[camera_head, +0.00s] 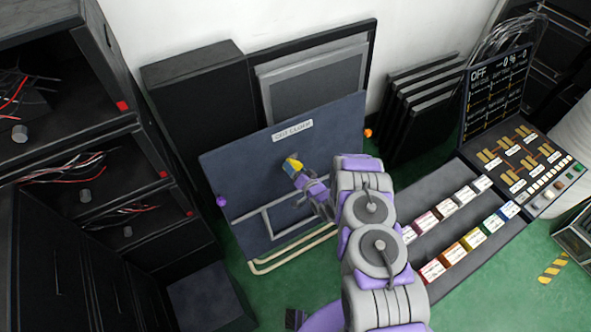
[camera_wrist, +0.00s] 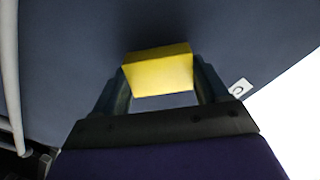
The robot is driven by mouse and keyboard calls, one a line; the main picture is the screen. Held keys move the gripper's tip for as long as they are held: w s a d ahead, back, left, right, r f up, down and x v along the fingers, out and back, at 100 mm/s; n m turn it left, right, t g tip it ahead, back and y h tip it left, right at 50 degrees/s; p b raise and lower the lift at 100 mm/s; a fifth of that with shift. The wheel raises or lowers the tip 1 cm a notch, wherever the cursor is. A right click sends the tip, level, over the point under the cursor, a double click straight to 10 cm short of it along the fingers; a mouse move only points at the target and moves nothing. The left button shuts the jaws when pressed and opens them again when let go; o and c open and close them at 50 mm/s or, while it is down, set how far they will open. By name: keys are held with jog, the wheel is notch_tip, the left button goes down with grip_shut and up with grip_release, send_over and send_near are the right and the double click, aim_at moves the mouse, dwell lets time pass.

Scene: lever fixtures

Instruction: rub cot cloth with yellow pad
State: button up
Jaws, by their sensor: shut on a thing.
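The cot cloth (camera_head: 240,165) is a dark blue-grey panel standing tilted in the middle of the head view, with a white label (camera_head: 293,130) near its top. In the wrist view the cloth (camera_wrist: 70,50) fills most of the background. My gripper (camera_head: 297,172) is shut on the yellow pad (camera_wrist: 160,72), which sits between both fingers.
A pale tube frame (camera_head: 290,252) runs along the cloth's lower part. Black cabinets (camera_head: 80,190) stand at the left. A dark box (camera_head: 200,90) and leaning panels (camera_head: 415,105) are behind. A bench with coloured blocks (camera_head: 460,250) and a control panel (camera_head: 520,165) are at the right.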

aim_at(297, 158)
jog(key=shift+b+x, duration=0.6)
jog(key=shift+x, duration=0.3)
jog(key=shift+w+d, duration=0.5)
jog(key=shift+d, duration=0.4)
jog(key=shift+w+d, duration=0.5)
jog(key=shift+d, duration=0.35)
jog(key=shift+w+a+b, duration=0.1)
jog(key=shift+w+b, duration=0.05)
jog(key=shift+b, duration=0.15)
jog(key=shift+s+a, duration=0.5)
jog(key=shift+a, duration=0.35)
jog(key=shift+s+a, duration=0.55)
jog(key=shift+a, duration=0.3)
jog(key=shift+s+p, duration=0.1)
jog(key=shift+p, duration=0.2)
